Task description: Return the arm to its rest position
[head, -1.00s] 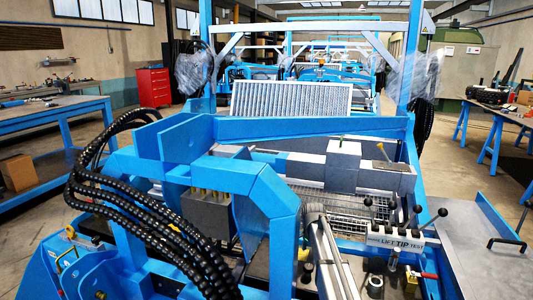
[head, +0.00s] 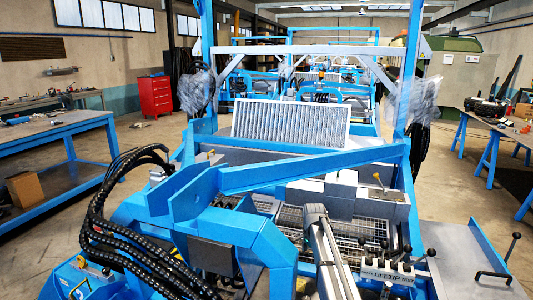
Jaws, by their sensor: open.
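My gripper is not visible in the head view, so I cannot see its jaws. A grey cylindrical assembly (head: 328,250) rises from the bottom centre in front of the blue machine; I cannot tell whether it is part of my arm or of the machine. No sieve frame can be made out for certain. A pale ribbed panel (head: 290,123) leans upright behind the blue crossbeam (head: 300,168).
Black ribbed hoses (head: 105,215) loop at the left of the blue machine. A lever block (head: 395,274) and a grey side table (head: 470,262) are at the right. Workbenches (head: 60,130) stand left and right. A red cabinet (head: 154,95) stands behind. Open floor lies at the left.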

